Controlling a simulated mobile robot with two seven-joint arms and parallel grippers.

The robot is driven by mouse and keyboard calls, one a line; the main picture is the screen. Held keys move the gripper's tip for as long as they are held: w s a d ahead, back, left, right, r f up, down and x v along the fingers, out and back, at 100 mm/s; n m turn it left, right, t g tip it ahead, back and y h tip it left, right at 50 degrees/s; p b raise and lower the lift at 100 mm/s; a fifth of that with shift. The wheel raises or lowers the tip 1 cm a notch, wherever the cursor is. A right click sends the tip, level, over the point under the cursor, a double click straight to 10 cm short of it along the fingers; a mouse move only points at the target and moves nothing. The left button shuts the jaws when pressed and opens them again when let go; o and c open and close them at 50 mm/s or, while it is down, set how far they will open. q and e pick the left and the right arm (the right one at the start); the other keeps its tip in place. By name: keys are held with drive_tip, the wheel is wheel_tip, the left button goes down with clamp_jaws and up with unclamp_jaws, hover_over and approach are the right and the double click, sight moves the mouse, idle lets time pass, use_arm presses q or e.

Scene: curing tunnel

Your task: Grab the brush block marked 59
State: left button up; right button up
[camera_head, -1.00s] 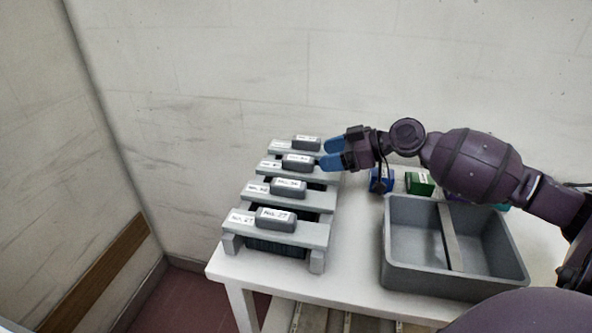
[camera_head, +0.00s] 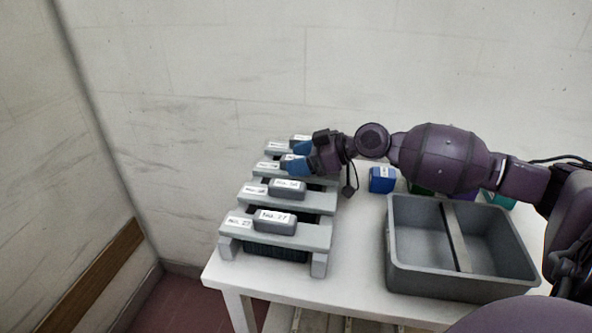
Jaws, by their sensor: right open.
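Several dark grey brush blocks with white labels sit on a light grey slatted rack (camera_head: 318,234). The second block (camera_head: 288,189) has a label too small to read surely. The third block (camera_head: 289,157) is mostly hidden by my right gripper (camera_head: 299,157). The back block (camera_head: 300,138) is partly hidden too. I cannot make out which one bears 59. My right gripper is open, its blue fingers pointing left at the third block; I cannot tell whether they touch it. My left gripper is not in view.
A grey divided bin (camera_head: 459,284) stands on the white table (camera_head: 355,262) to the right of the rack. A blue box (camera_head: 382,179) and partly hidden green and teal boxes stand behind the bin. The wall is close behind the table.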

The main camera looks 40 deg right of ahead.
drive_tip(key=c, duration=1.1)
